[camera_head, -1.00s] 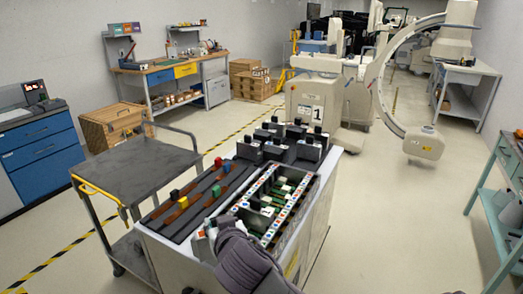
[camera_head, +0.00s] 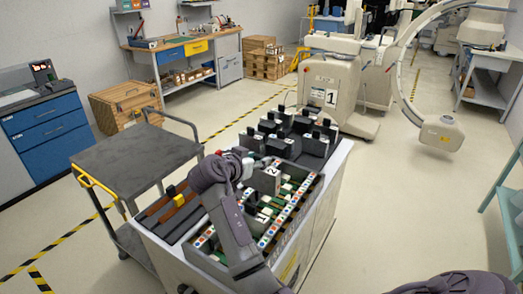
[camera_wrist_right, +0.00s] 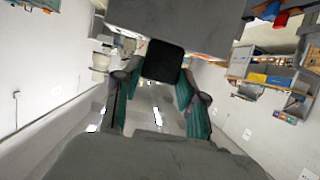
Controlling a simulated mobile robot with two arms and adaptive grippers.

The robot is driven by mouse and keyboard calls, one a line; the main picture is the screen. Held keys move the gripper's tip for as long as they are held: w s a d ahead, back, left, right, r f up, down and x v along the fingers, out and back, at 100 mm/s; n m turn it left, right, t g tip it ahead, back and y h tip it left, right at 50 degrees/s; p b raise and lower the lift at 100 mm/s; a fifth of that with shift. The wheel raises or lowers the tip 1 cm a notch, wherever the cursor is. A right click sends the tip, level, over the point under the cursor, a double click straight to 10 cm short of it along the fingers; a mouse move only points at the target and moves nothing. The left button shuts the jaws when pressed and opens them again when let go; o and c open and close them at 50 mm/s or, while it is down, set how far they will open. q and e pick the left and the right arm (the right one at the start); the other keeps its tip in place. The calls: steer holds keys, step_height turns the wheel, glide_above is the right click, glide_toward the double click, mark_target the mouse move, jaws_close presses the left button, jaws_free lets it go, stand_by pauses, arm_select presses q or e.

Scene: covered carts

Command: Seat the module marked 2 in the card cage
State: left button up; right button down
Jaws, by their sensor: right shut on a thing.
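The grey module marked 2 (camera_head: 266,181) is upright at the far part of the open card cage (camera_head: 294,213), over its slots. I cannot tell whether its lower edge is in a slot. My right gripper (camera_head: 246,166) is at the module's top. In the right wrist view, its two fingers (camera_wrist_right: 162,88) are shut on the module's black handle (camera_wrist_right: 163,61), and the grey module body (camera_wrist_right: 180,18) fills the top. My right arm hides part of the cage's near left side. My left gripper is not in view.
Several dark modules (camera_head: 297,137) stand behind the cage on the same cart (camera_head: 318,222). A grey trolley (camera_head: 135,153) stands at the left. The floor right of the cart is clear.

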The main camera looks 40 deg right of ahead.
mark_target(256, 174)
steer(key=shift+w+d+r, duration=0.1)
steer(key=shift+w+d, duration=0.05)
steer(key=shift+w, duration=0.15)
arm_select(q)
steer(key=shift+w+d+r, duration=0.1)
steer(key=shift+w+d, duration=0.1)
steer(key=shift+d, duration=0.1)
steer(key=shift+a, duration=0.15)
arm_select(e)
steer(key=shift+s+a+r, duration=0.1)
steer(key=shift+a, duration=0.1)
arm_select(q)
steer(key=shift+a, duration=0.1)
arm_select(e)
steer(key=shift+f+b, duration=2.4)
steer(key=shift+f, duration=0.5)
arm_select(q)
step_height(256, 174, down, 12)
steer(key=b, duration=0.7)
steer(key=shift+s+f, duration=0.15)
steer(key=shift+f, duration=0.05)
arm_select(e)
step_height(256, 174, down, 9)
steer(key=shift+f, duration=0.15)
arm_select(q)
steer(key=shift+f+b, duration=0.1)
steer(key=shift+b, duration=0.3)
arm_select(e)
steer(key=shift+f, duration=0.1)
